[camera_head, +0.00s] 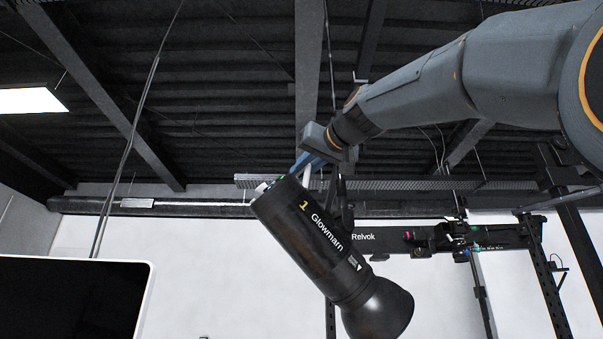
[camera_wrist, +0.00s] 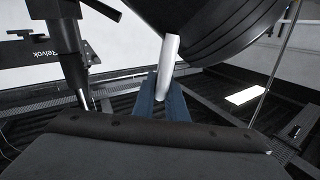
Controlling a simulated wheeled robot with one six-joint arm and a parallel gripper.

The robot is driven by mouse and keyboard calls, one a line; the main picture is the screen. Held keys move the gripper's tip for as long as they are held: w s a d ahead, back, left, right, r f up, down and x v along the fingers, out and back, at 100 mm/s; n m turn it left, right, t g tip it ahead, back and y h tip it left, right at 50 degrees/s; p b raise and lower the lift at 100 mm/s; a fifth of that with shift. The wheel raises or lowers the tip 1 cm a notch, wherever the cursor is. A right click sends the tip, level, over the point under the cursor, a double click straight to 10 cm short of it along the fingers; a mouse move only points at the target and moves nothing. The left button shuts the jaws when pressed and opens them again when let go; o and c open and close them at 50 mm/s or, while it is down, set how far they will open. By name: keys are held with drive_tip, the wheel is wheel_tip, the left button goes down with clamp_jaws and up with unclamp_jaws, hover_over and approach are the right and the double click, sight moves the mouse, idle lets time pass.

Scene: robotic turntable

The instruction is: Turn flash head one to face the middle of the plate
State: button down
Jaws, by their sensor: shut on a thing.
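Flash head one (camera_head: 318,240) is a black cylinder marked with a yellow 1 and "Glowmarn". In the head view it hangs tilted, with its flared front end pointing down and to the right. Its large dark body (camera_wrist: 212,22) fills the top of the wrist view. My gripper (camera_head: 297,168) is at its upper rear end. In the wrist view the blue fingers (camera_wrist: 166,98) are shut on a pale handle-like bar (camera_wrist: 167,60) beside the flash body. The plate is not in view.
A dark rail marked "Relvok" (camera_head: 385,240) with clamps runs behind the flash head to a dark upright frame (camera_head: 545,265) at the right. A dark screen with a white rim (camera_head: 150,280) stands at lower left. Ceiling beams and hanging cables are overhead.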

drive_tip(key=shift+s+d+f+n+y+b, duration=0.1)
drive_tip(key=shift+d+f+n+y+b, duration=0.15)
drive_tip(key=shift+b, duration=0.35)
drive_tip(key=shift+s+r+g+y, duration=0.2)
drive_tip(key=shift+g+y, duration=0.05)
drive_tip(key=shift+g, duration=0.05)
drive_tip(key=shift+n+b, duration=0.25)
drive_tip(key=shift+b, duration=0.05)
drive_tip(key=shift+s+d+f+y+b, duration=0.1)
drive_tip(key=shift+s+d+y+b, duration=0.1)
drive_tip(key=shift+y+b, duration=0.15)
drive_tip(key=shift+s+n, duration=0.1)
drive_tip(key=shift+n, duration=0.2)
drive_tip(key=shift+s+d+g+y, duration=0.1)
drive_tip(key=shift+g+y, duration=0.15)
drive_tip(key=shift+g, duration=0.05)
drive_tip(key=shift+s+d+n+g+y+b, duration=0.15)
drive_tip(key=shift+s+n+g+y+b, duration=0.15)
drive_tip(key=shift+n+g+y+b, duration=0.15)
